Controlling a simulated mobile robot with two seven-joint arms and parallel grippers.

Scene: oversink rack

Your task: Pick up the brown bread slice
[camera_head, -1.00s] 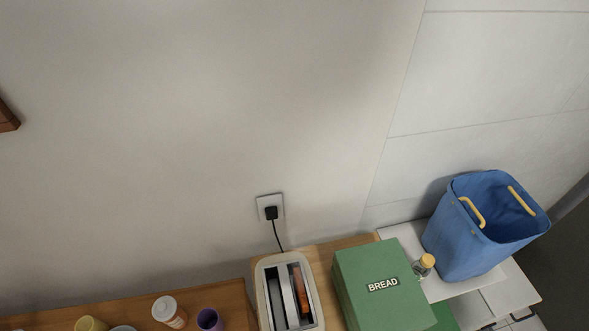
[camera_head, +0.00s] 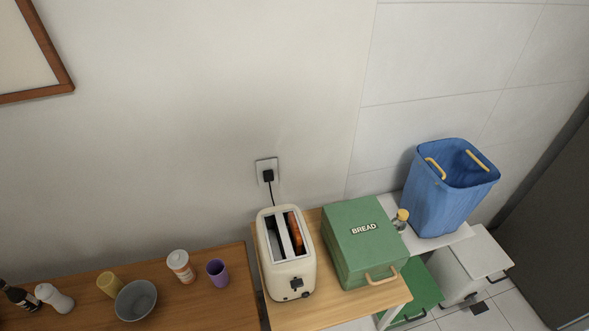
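The brown bread slice (camera_head: 295,232) stands upright in the right slot of the cream toaster (camera_head: 290,272), with only its upper part showing. The toaster's left slot looks empty. The toaster stands on a light wooden table against the wall. Neither of my grippers is in view.
A green bread box (camera_head: 366,240) stands close to the toaster's right. A blue basket (camera_head: 445,190) and a small yellow-capped jar (camera_head: 401,219) are farther right. A lower wooden table (camera_head: 190,302) on the left holds a purple cup (camera_head: 217,271), a grey bowl (camera_head: 136,299) and bottles.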

